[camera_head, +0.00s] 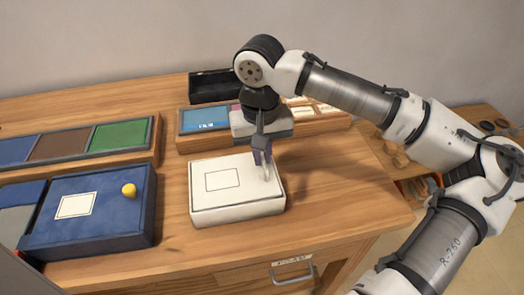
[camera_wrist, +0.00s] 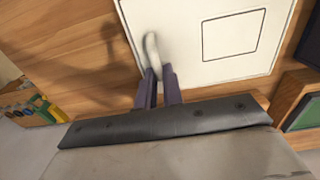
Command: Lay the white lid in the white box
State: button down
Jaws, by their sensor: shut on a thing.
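The white lid (camera_head: 205,170), with a thin dark rectangle drawn on it, lies over the top of the white box (camera_head: 240,211) on the wooden table. I cannot tell whether it is fully seated. In the wrist view the lid (camera_wrist: 180,35) fills the top middle, and the box walls are hidden. My gripper (camera_head: 264,166) points down at the lid's right part, its dark fingers close together. In the wrist view the gripper (camera_wrist: 158,78) is shut on a pale, upright knob or handle (camera_wrist: 151,48) of the lid.
A blue box (camera_head: 110,220) with a yellow knob (camera_head: 129,190) stands to the left. Behind are a tray of coloured panels (camera_head: 85,143), a wooden holder with a blue panel (camera_head: 205,119) and a black open box (camera_head: 208,87). The table right of the white box is bare.

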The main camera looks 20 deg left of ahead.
jog(key=c, duration=1.5)
grip_release()
jog(key=shift+o, duration=0.2)
notch_tip(320, 180, up, 14)
jog(key=shift+s, duration=0.15)
jog(key=shift+a+f, duration=0.1)
jog(key=shift+f, duration=0.05)
